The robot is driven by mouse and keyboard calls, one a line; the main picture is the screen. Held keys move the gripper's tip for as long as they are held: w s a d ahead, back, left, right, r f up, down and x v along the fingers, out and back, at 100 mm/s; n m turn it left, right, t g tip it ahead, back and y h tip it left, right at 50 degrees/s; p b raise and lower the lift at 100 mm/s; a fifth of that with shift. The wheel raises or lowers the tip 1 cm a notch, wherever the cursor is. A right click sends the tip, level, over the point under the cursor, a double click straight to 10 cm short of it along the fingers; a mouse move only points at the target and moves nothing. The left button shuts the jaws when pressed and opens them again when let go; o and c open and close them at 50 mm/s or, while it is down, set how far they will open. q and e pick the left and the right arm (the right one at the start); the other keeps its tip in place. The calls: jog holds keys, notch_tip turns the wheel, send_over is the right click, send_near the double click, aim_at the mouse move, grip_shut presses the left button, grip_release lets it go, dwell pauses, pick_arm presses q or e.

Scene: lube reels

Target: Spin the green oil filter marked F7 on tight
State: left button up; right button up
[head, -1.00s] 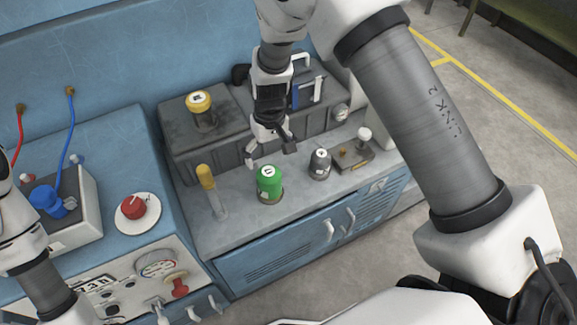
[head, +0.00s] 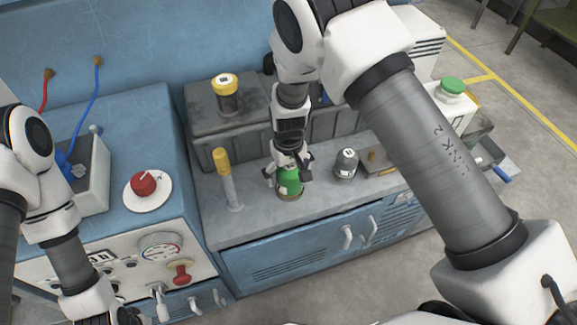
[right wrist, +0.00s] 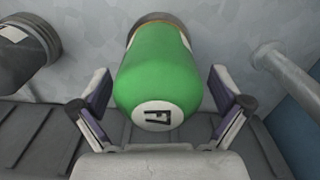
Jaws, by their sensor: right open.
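The green oil filter (head: 289,185) stands upright on the grey counter top. In the right wrist view the green filter (right wrist: 158,72) shows its white F7 label, with a brownish ring at its base. My right gripper (head: 288,175) is over it from above, with one finger on each side. In the right wrist view my right gripper (right wrist: 160,105) is open, with a gap between each finger and the filter. My left gripper (head: 112,318) is only partly in view at the bottom left edge, and its fingers are too cut off to read.
A grey filter (head: 346,164) stands right of the green one. A yellow-topped clear tube (head: 228,185) stands to its left. A yellow-capped dark filter (head: 227,97) is on the dark box behind. A red knob (head: 144,183) sits on the blue cabinet. The counter's front strip is bare.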

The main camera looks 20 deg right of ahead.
jog(key=c, duration=1.5)
jog(key=shift+o, duration=0.2)
jog(key=m, duration=0.5)
jog(key=shift+d, duration=0.15)
jog(key=m, duration=0.5)
jog(key=shift+d+p, duration=0.1)
jog(key=shift+p, duration=0.2)
jog(key=o, duration=1.5)
jog(key=shift+c, duration=0.2)
notch_tip(320, 180, up, 12)
